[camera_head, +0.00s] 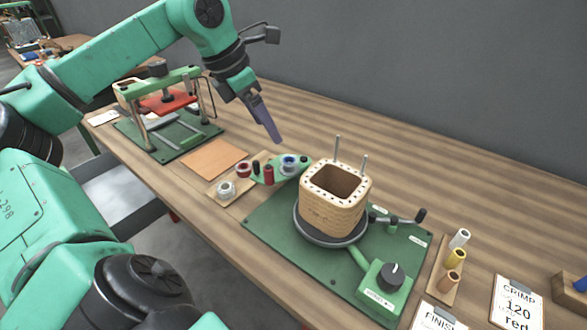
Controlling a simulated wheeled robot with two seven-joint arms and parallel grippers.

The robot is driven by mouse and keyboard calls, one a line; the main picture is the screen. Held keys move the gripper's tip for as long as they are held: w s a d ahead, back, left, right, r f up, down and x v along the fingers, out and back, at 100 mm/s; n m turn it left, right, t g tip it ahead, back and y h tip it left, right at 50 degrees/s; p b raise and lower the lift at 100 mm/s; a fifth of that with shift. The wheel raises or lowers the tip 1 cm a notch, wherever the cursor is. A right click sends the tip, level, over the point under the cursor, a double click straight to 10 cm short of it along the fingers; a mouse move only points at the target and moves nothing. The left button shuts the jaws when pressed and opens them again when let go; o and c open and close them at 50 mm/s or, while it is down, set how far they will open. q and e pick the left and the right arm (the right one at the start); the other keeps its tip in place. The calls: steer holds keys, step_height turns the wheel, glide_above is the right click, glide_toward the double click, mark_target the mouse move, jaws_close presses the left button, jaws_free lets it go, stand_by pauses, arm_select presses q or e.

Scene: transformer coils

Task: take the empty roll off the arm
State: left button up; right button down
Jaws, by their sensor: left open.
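The green arm (266,179) reaches out at the back left of the green winding base. A small roll (289,162) with a pale rim and a bluish middle sits on its right part. I cannot tell from here whether any wire is left on it. A dark red piece (269,174) stands near the arm's left part. My left gripper (272,132) is open and empty, pointing down above and slightly behind the roll, clear of it. Its two fingers overlap from this side. My right gripper is not in view.
A wooden coil former (335,205) with two upright rods stands on the green base (318,270). Two more rolls, reddish (244,169) and whitish (227,189), are on a wooden board to the left. A green press (165,105) stands further left. The table behind is clear.

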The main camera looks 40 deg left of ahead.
arm_select(q)
glide_toward(290, 162)
steer(key=shift+x, duration=1.15)
steer(key=p+x, duration=0.3)
steer(key=x, duration=0.2)
steer(key=shift+d, duration=0.1)
steer(key=shift+w+f, duration=0.1)
steer(key=shift+f, duration=0.25)
jaws_close()
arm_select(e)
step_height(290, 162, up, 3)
